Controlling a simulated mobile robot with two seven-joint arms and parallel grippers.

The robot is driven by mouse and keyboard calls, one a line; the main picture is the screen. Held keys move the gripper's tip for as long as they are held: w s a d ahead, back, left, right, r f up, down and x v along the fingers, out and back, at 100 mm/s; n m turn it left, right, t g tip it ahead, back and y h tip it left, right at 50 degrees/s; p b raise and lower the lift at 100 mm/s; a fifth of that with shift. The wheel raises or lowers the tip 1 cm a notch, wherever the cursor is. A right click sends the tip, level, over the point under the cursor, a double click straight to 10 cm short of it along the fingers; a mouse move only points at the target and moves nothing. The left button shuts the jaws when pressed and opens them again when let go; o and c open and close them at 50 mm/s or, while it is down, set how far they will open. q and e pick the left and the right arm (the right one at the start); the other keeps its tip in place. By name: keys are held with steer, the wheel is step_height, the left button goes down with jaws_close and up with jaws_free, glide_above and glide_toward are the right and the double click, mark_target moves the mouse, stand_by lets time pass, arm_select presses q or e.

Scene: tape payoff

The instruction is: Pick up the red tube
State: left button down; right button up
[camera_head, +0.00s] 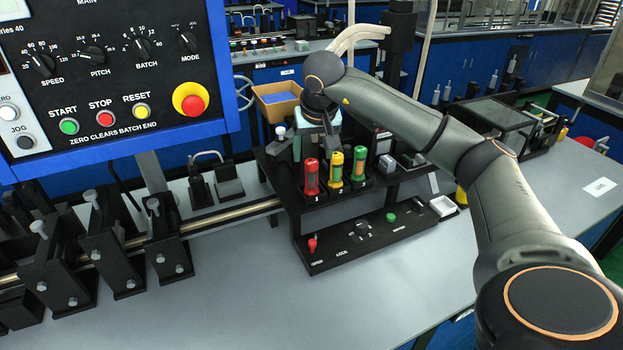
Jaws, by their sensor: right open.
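The red tube (312,178) stands upright at the left end of the black rack (325,201), above the label 1. A yellow tube (336,168) and a green-and-orange tube (358,165) stand upright to its right. My right gripper (314,145) points down just above and behind the red tube's top. It is open, and no tube is seen between its fingers. Its fingers are small in this view, so I cannot tell their exact gap to the tube. My left gripper is not in view.
A control panel (100,80) with knobs and buttons fills the upper left. Black clamp blocks (110,245) line a metal rail at left. A lower front panel (365,240) has a red lever and green button. A small white tray (444,206) lies at right. The front grey bench is clear.

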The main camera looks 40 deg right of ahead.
mark_target(312, 163)
steer(key=shift+a+p+x, duration=0.2)
steer(key=shift+p+x, duration=0.2)
steer(key=shift+x, duration=2.35)
steer(key=shift+s, duration=0.15)
jaws_close()
